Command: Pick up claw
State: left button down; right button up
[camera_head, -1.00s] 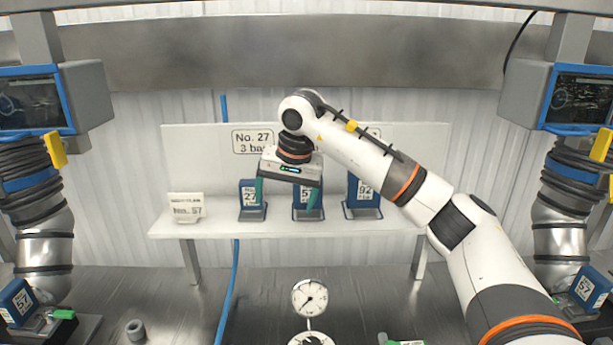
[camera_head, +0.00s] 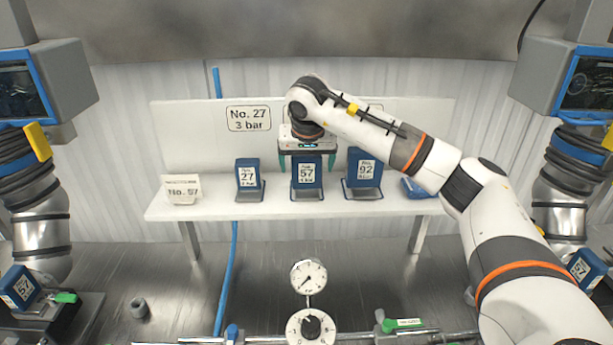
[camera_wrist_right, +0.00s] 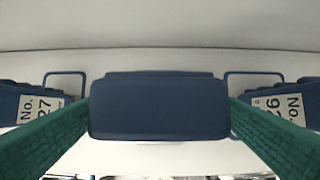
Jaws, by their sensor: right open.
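Three blue claws with white number labels stand upright on the white shelf (camera_head: 225,207): No. 27 (camera_head: 247,180) on the left, No. 57 (camera_head: 306,178) in the middle and No. 92 (camera_head: 364,174) on the right. My right gripper (camera_head: 307,161) is open and points down over claw No. 57. In the right wrist view the blue top of this claw (camera_wrist_right: 160,107) lies between the two green fingers, with one finger on each side. Contact cannot be told. Claws No. 27 (camera_wrist_right: 38,106) and No. 92 (camera_wrist_right: 282,106) flank it there. My left gripper is out of view.
A sign reading "No. 27 3 bar" (camera_head: 249,118) is on the back panel. A white No. 57 card (camera_head: 181,189) stands at the shelf's left. Below are a pressure gauge (camera_head: 309,276) and a black knob (camera_head: 311,325). Machines with hoses stand at both sides.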

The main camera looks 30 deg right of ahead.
aim_at(306, 169)
jog(key=shift+p+x, duration=0.35)
jog(key=shift+x, duration=1.25)
jog(key=shift+w+r, duration=0.1)
jog(key=shift+r, duration=0.05)
jog(key=c, duration=1.5)
